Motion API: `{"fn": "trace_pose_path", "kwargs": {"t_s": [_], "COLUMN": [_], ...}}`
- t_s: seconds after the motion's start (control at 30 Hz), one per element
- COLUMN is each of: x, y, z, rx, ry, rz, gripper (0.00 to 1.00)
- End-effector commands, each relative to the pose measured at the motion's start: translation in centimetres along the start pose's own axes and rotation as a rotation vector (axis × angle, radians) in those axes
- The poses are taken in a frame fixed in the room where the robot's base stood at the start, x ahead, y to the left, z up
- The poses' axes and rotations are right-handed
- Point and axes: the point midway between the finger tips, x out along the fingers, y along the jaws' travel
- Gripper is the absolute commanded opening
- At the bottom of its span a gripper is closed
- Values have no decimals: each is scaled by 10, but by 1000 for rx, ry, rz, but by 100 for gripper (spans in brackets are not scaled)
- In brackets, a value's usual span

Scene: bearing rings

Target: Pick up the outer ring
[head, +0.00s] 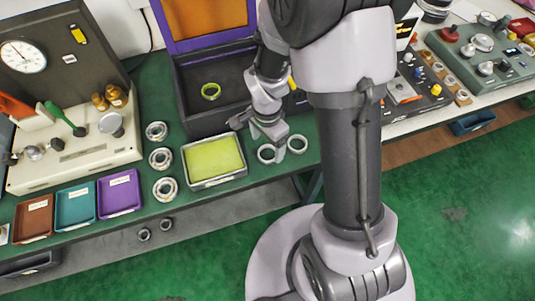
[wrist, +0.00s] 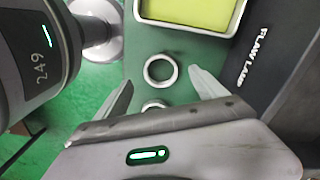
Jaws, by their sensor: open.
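Two plain grey metal rings lie on the green bench right of the yellow tray in the head view: a left ring (head: 266,161) and a right ring (head: 297,150). I cannot tell which is called the outer ring. In the wrist view the ring nearer the tray (wrist: 147,73) shows whole, just ahead of and between the open fingers. The other ring (wrist: 154,102) is partly hidden by my gripper body. My gripper (wrist: 161,76) is open and empty, pointing down above the rings; in the head view it (head: 262,134) partly covers that area.
A metal tray with a yellow pad (head: 243,176) is close to the rings. Several bearings (head: 160,158) and coloured bins (head: 118,194) are at left. The bench's front edge is close.

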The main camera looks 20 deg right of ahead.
Motion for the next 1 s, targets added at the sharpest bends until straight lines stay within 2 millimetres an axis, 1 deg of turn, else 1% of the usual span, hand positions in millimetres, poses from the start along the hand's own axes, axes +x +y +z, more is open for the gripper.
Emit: {"fn": "trace_pose_path", "kwargs": {"t_s": [0.03, 0.1, 0.2, 0.37, 0.4, 0.47, 0.5, 0.57, 0.6, 0.73, 0.77, 1.0], "x": [13, 29, 44, 42, 42, 41, 41, 41, 41, 41, 41, 40], "y": [0, -1, -1, -1, -1, -1, -1, -1, -1, -1, -1, -1], "z": [-1, -3, -3, -3, -3, -3, -3, -3, -3, -3, -3, -3], "rx": [0, 1, 0, 0, 0, 0, 0, 0, 0, -1, 0, 0], "ry": [-1, -1, -1, 0, 0, 0, 0, 0, 0, 0, 0, 0], "rz": [1, 2, 2, 0, 0, 0, 0, 0, 0, 0, 0, 0], "gripper": [81, 81, 81, 81, 79, 67, 59, 48, 40, 14, 12, 12]}}
